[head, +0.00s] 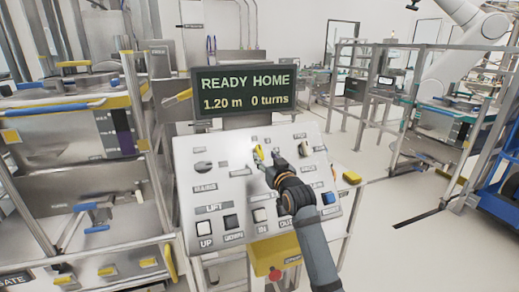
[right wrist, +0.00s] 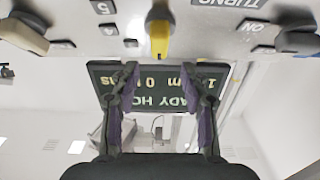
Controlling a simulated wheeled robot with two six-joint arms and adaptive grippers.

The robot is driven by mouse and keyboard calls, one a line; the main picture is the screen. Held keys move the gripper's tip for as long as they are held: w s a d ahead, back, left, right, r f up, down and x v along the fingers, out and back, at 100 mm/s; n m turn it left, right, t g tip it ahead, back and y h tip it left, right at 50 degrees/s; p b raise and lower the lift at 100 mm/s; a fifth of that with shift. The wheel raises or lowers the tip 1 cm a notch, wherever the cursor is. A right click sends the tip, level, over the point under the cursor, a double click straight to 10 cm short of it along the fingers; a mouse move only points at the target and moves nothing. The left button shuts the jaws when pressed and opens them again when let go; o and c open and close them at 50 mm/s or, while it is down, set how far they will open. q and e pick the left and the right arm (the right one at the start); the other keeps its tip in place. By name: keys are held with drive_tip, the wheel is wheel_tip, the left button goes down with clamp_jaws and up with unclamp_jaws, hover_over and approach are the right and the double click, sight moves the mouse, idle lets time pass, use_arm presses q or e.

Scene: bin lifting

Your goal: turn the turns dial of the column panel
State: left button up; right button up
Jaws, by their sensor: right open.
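The column panel (head: 225,190) is a tilted grey board with labelled knobs and buttons, below a dark display (head: 231,91) reading "READY HOME 1.20 m 0 turns". A yellow knob (head: 258,152), which looks like the turns dial, sits in its upper middle. In the right wrist view the yellow knob (right wrist: 158,38) is near the top, with a TURNS label and numbers 4 and 5 around it. My right gripper (head: 267,160) is at the knob in the head view. In the wrist view its two fingers (right wrist: 162,85) are apart, with nothing between them. My left gripper is not in view.
A dark round knob (head: 203,167) is at the panel's upper left. UP (head: 205,228) and other push buttons line the lower edge, with a blue button (head: 328,198) at right. A yellow box with a red button (head: 275,273) hangs below. Metal racks stand at left.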

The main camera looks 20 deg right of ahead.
sight(260, 150)
drive_tip(key=w, duration=0.7)
drive_tip(key=shift+w+a+f+p, duration=0.1)
drive_tip(key=shift+w+p, duration=0.15)
drive_tip(key=shift+p, duration=0.15)
drive_tip(key=shift+c, duration=0.2)
clamp_jaws()
